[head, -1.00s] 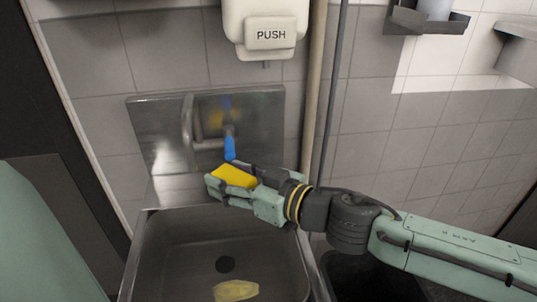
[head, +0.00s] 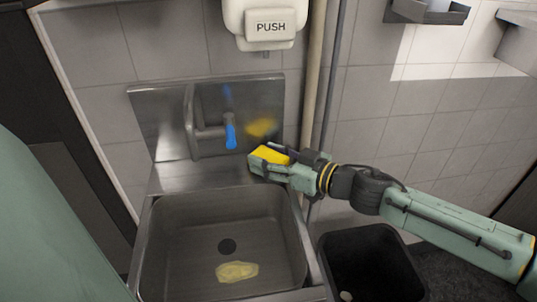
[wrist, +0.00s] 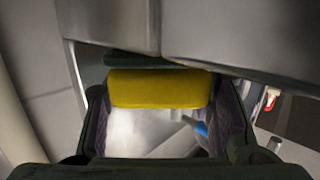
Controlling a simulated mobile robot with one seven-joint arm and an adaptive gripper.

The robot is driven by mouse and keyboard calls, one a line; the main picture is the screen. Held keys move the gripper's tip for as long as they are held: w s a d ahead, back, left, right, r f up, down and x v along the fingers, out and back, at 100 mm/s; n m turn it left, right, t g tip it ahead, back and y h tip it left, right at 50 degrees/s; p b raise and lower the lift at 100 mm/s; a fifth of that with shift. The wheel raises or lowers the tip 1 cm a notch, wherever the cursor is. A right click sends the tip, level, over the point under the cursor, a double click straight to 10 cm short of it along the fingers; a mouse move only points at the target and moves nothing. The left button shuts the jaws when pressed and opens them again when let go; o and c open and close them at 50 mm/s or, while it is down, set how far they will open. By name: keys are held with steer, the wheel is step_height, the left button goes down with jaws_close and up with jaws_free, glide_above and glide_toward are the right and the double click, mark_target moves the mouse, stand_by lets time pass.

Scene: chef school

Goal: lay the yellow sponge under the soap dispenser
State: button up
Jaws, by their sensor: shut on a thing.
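My gripper (head: 268,161) is shut on the yellow sponge (head: 269,153), a small block. It is at the back right corner of the sink, in front of the metal backsplash. In the wrist view the sponge (wrist: 160,88) lies across between the two fingers. The white soap dispenser (head: 266,24), marked PUSH, is on the tiled wall; in the head view the sponge is below it. I cannot tell whether the sponge touches the sink ledge (head: 205,176).
The steel sink (head: 190,220) holds a flat pale yellow thing (head: 237,271) near its drain. A faucet with a blue lever (head: 230,134) stands left of my gripper. The backsplash (head: 165,115) shows a yellow reflection. A black bin (head: 370,240) stands right of the sink.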

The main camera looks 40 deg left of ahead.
steer(key=o, duration=1)
steer(key=shift+f, duration=0.1)
steer(key=shift+o, duration=0.2)
steer(key=shift+d, duration=0.1)
steer(key=d+r+b, duration=0.2)
steer(key=d, duration=0.9)
steer(key=shift+w+d+b, duration=0.35)
steer(key=shift+w, duration=0.1)
